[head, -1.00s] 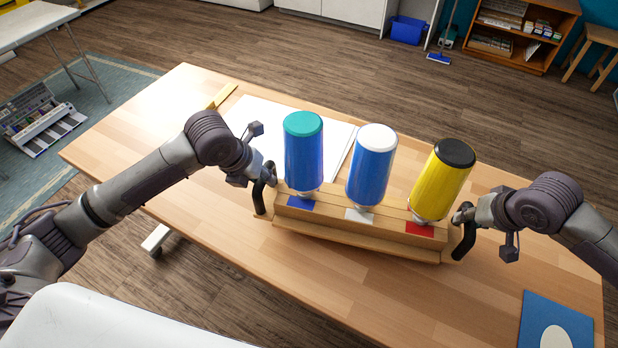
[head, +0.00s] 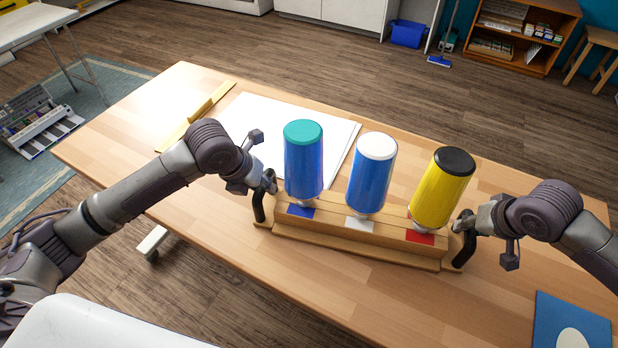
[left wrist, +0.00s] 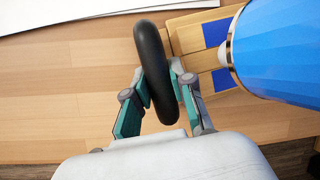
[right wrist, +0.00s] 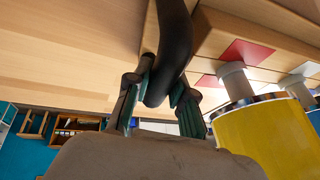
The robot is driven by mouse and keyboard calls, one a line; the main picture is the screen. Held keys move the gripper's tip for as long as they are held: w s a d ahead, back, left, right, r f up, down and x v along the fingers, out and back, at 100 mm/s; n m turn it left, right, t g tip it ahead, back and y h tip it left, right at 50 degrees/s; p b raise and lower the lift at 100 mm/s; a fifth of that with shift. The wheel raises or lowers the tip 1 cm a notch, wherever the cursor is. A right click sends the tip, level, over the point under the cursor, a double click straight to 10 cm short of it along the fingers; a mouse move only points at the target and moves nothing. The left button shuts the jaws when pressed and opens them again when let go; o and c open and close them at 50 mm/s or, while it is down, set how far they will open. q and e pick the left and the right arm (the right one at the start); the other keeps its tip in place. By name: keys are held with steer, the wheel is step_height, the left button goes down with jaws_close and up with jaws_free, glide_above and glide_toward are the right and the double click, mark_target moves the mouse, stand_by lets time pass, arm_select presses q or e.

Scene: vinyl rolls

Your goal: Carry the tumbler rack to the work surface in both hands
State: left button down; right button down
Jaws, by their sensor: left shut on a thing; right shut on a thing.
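The tumbler rack (head: 352,246) is a long wooden block with a black handle at each end. It holds a blue tumbler with a teal end (head: 303,165), a blue tumbler with a white end (head: 371,178) and a yellow tumbler with a black end (head: 440,192), all upright. My left gripper (head: 267,183) is shut on the left handle (head: 258,208), also clear in the left wrist view (left wrist: 152,60). My right gripper (head: 463,222) is shut on the right handle (head: 466,250). The rack is over the wooden work surface (head: 130,150); I cannot tell whether it touches.
White sheets (head: 270,122) lie behind the rack, and a yellow ruler-like piece (head: 195,117) lies to their left. A blue card with a white oval (head: 575,318) lies at the front right. The table front left of the rack is clear.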

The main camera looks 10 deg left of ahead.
arm_select(q)
steer(key=c, duration=1)
jaws_free()
steer(key=shift+s+r, duration=0.1)
steer(key=shift+s, duration=0.05)
arm_select(e)
steer(key=c, duration=1)
jaws_free()
steer(key=shift+s+r, duration=0.1)
steer(key=shift+s, duration=0.05)
arm_select(q)
steer(key=shift+r, duration=0.1)
steer(key=v, duration=1.1)
steer(key=shift+s+r, duration=0.2)
steer(key=shift+r, duration=0.1)
arm_select(e)
steer(key=v, duration=1.2)
arm_select(q)
steer(key=shift+a, duration=0.1)
arm_select(e)
steer(key=shift+o, duration=0.2)
steer(key=o, duration=0.8)
steer(key=shift+c, duration=0.2)
